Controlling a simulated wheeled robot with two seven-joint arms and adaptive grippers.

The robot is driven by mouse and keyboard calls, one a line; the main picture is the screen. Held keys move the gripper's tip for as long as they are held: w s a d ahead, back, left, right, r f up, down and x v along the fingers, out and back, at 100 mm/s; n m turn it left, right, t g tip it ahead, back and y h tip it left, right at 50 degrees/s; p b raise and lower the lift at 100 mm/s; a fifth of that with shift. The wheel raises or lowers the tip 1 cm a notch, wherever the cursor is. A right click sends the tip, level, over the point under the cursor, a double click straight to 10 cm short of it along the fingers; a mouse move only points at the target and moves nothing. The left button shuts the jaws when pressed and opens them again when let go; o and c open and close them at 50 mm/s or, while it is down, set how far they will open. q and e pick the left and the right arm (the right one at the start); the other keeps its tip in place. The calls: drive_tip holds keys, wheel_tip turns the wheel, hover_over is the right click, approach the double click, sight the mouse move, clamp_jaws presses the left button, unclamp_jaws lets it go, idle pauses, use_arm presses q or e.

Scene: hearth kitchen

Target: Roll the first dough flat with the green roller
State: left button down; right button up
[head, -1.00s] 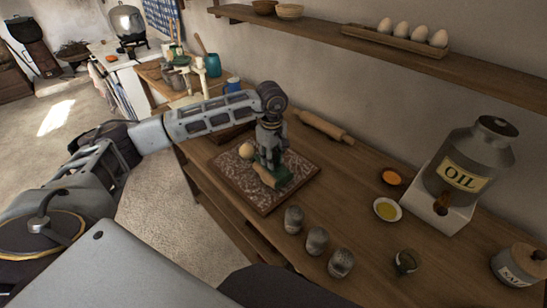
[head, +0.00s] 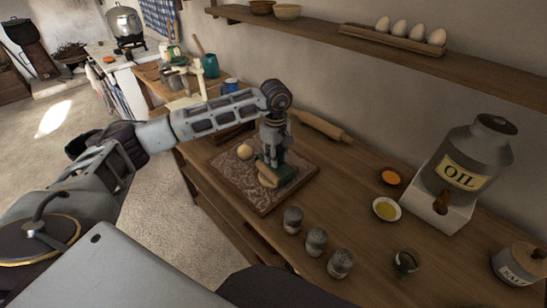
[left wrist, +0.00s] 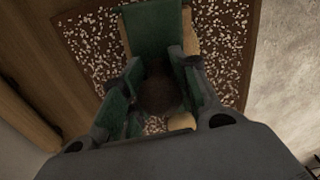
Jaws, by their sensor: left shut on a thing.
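My left gripper (head: 272,160) points down over the right half of the speckled brown board (head: 235,180). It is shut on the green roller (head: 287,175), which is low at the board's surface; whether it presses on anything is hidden. The roller also shows in the left wrist view (left wrist: 152,28), with a dark round part between the fingers. A tan, elongated piece (head: 266,174) lies against the roller's left side; I cannot tell whether it is dough or wood. A pale round dough ball (head: 245,151) sits on the board, left of the gripper. My right gripper is out of view.
A wooden rolling pin (head: 325,126) lies behind the board. Several grey shakers (head: 316,241) stand in front to the right. A yellow-filled dish (head: 386,209), an orange dish (head: 390,177) and the oil can (head: 468,157) are farther right. A shelf (head: 300,28) runs above.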

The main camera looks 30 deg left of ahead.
use_arm(q)
drive_tip(key=shift+s+a, duration=0.1)
drive_tip(key=shift+s, duration=0.1)
drive_tip(key=shift+s+a+f, duration=0.1)
drive_tip(key=shift+s+a, duration=0.1)
drive_tip(key=shift+s, duration=0.2)
drive_tip(key=shift+s+a+f, duration=0.1)
drive_tip(key=shift+s+a, duration=0.05)
drive_tip(key=shift+s, duration=0.25)
drive_tip(key=shift+w+b, duration=0.2)
drive_tip(key=shift+b, duration=0.1)
drive_tip(key=shift+w+d, duration=0.35)
drive_tip(key=shift+w, duration=0.45)
drive_tip(key=shift+s, duration=0.1)
